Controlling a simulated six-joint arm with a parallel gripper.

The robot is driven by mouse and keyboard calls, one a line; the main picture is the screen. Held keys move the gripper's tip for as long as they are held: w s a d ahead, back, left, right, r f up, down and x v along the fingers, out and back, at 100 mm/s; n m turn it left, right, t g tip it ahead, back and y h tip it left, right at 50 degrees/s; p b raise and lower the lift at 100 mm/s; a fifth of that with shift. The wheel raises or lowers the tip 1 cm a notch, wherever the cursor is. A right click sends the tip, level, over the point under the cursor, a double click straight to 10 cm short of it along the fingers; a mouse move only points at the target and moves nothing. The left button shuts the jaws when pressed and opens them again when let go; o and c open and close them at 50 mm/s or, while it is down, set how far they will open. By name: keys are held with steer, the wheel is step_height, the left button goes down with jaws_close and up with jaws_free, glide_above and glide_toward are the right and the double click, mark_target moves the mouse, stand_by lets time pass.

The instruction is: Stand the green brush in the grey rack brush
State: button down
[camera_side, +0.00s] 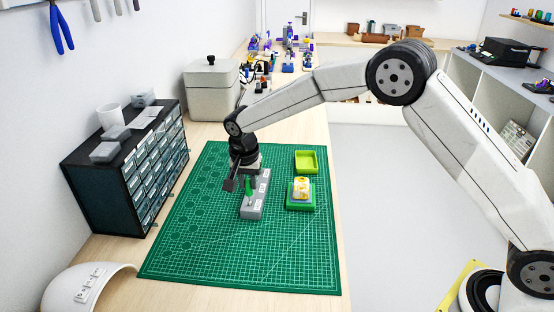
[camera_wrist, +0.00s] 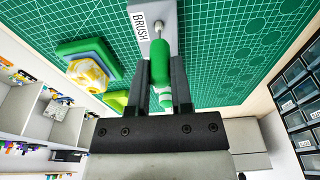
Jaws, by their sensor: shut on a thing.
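In the wrist view, the green handle of the brush (camera_wrist: 161,52) sits between my two fingers (camera_wrist: 162,70). Its thin pale end points at the grey rack (camera_wrist: 168,10), beside a white label reading BRUSH. The brush looks about upright in the side view. I cannot tell whether its lower end is inside the rack or just above it. My gripper hides part of the rack's far end.
A green and blue stand with a yellow-and-white piece (camera_side: 301,188) is right of the rack. A lime tray (camera_side: 306,161) lies behind it. A drawer cabinet (camera_side: 127,165) stands left. The green mat (camera_side: 230,260) is clear in front.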

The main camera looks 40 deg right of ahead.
steer(key=shift+f, duration=0.5)
steer(key=shift+c, duration=2.2)
jaws_free()
steer(key=shift+r, duration=0.1)
step_height(320, 180, up, 8)
steer(key=shift+s+a+f, duration=0.2)
steer(key=shift+s+a, duration=0.15)
steer(key=shift+a, duration=0.1)
